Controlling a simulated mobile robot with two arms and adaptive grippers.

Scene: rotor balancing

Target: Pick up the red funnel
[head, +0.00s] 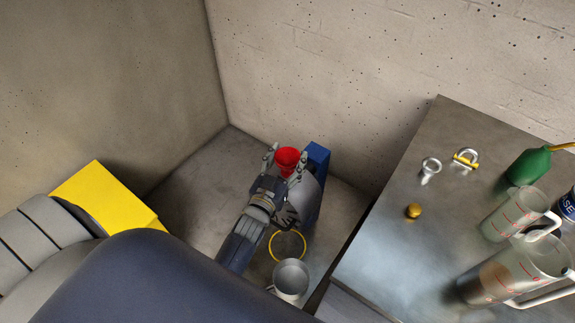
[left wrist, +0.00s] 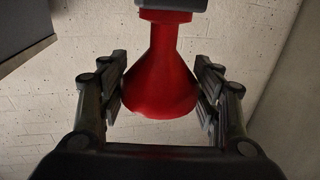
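The red funnel (head: 287,160) is in the middle of the head view, with its wide mouth facing up. In the left wrist view the red funnel (left wrist: 163,75) fills the centre, its wide cone between my fingers and its narrow end against a grey part at the top edge. My left gripper (head: 284,166) has its fingers on both sides of the funnel. In the left wrist view, my left gripper (left wrist: 161,92) is open, with gaps between both finger pads and the cone. My right gripper is in neither view.
A blue block (head: 318,155) stands right behind the funnel. A yellow ring (head: 287,246) and a metal cup (head: 291,279) are nearer.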

